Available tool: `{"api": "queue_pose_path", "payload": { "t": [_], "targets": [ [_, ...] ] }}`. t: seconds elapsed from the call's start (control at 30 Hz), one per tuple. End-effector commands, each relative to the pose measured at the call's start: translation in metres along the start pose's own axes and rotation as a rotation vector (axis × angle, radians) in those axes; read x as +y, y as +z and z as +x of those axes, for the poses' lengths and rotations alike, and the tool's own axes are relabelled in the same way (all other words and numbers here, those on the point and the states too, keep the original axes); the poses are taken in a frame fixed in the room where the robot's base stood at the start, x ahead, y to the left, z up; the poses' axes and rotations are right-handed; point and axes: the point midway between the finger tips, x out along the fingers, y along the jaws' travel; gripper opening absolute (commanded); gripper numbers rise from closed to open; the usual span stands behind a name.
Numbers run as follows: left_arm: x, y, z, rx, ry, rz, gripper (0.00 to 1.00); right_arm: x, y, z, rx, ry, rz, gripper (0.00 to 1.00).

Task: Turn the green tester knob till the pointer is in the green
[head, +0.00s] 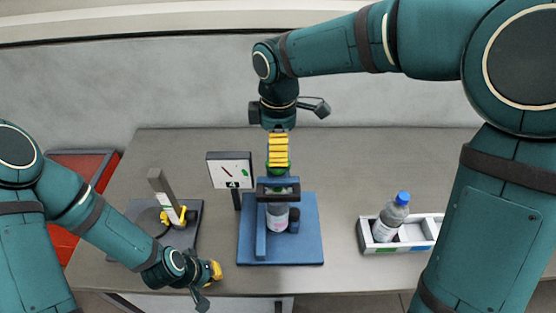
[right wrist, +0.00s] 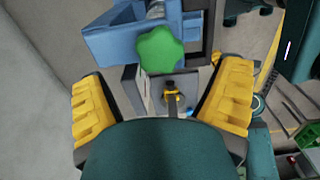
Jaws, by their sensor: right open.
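The green tester knob (head: 284,165) sits on top of the blue tester (head: 306,232), mostly behind my right gripper in the head view. In the right wrist view the knob (right wrist: 160,50) is lobed and whole, ahead of the fingers and between their lines. My right gripper (head: 278,150) points down over it, open, with yellow fingers (right wrist: 161,104) apart; contact is not clear. The white dial (head: 238,166) left of the knob has a dark pointer slanting up-left and small green marks; the pointer looks off the green. A bottle (head: 278,218) stands inside the tester. My left gripper (head: 212,272) is low at the table's front edge.
A grey device (head: 192,240) with an upright post and a reel stands at left. A white tray (head: 415,243) at right holds a blue-capped bottle (head: 391,217). A red bin (head: 68,240) is at far left. The table (head: 345,165) is clear between tester and tray.

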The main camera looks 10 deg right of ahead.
Motion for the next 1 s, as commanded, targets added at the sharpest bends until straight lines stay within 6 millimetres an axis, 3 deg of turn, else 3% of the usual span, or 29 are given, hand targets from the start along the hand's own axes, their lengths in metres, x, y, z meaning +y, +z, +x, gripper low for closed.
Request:
{"api": "queue_pose_path", "payload": {
  "t": [0.1, 0.3, 0.7, 0.77, 0.9, 1.0],
  "targets": [
    [-0.001, 0.000, 0.002, 0.000, -0.001, 0.000, 0.00, 0.000, 0.001, 0.022, -0.003, -0.003, 0.001, 0.91],
    [-0.001, 0.000, 0.004, 0.000, -0.001, 0.000, 0.00, 0.000, 0.000, 0.043, -0.001, -0.001, 0.000, 0.91],
    [-0.001, 0.000, 0.004, 0.000, -0.001, 0.000, 0.00, 0.000, 0.000, 0.049, 0.000, 0.000, 0.001, 0.91],
    [-0.001, 0.000, 0.004, 0.000, -0.001, 0.000, 0.00, 0.000, 0.000, 0.049, 0.000, 0.000, 0.001, 0.71],
    [-0.001, 0.000, 0.004, 0.000, -0.001, 0.000, 0.00, 0.000, 0.000, 0.049, 0.000, 0.000, 0.001, 0.22],
    [-0.001, 0.001, 0.004, 0.000, -0.001, 0.000, 0.00, 0.000, 0.000, 0.049, 0.000, 0.000, 0.001, 0.20]
  ]
}}
